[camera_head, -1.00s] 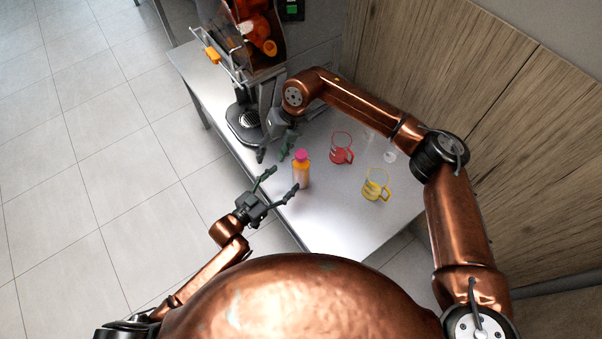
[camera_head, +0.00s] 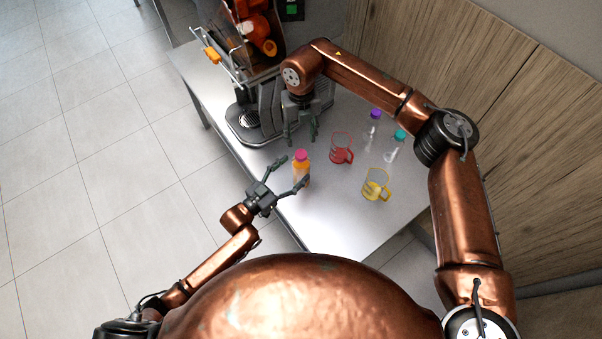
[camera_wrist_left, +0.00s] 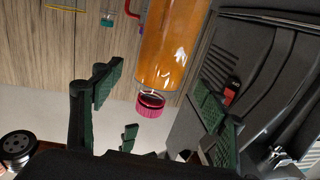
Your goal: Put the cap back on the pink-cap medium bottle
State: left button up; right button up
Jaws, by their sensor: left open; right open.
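The medium bottle (camera_head: 301,173) holds orange juice and stands upright near the front edge of the table. Its pink cap (camera_head: 301,155) sits at the top of the neck. Whether it is screwed down cannot be told. In the left wrist view the bottle (camera_wrist_left: 173,45) appears upside down, with the pink cap (camera_wrist_left: 150,105) at its neck. My left gripper (camera_head: 292,171) is open, its fingers on either side of the bottle. In its wrist view both fingers stand apart from the bottle. My right gripper (camera_head: 301,139) is open and empty, behind the bottle near the juicer.
A red cup (camera_head: 341,148) and a yellow cup (camera_head: 375,186) stand right of the bottle. Behind them are clear bottles with a purple cap (camera_head: 375,114) and a teal cap (camera_head: 400,134). The juicer (camera_head: 262,112) stands at the back left. The front right of the table (camera_head: 330,225) is clear.

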aim_at(301, 163)
pick_arm(q)
jog(key=shift+x, duration=1.95)
